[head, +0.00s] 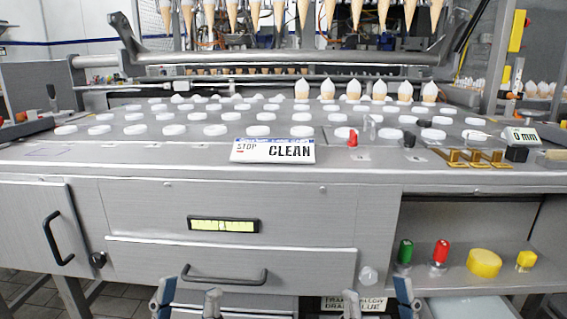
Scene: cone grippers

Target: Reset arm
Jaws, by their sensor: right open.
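My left gripper (187,300) shows at the bottom edge of the head view, left of centre. Its two fingertips point up and stand apart, with nothing between them. My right gripper (380,300) shows at the bottom edge, right of centre. Its fingertips also stand apart and hold nothing. Both are low in front of the machine's drawer front (230,262). The rest of both arms is out of view.
A steel machine top (200,155) carries several white discs, a STOP/CLEAN sign (273,151) and brass clips (475,157). Cones (380,91) stand behind. A green knob (405,252), red knob (440,252) and yellow button (484,263) sit on the lower right shelf.

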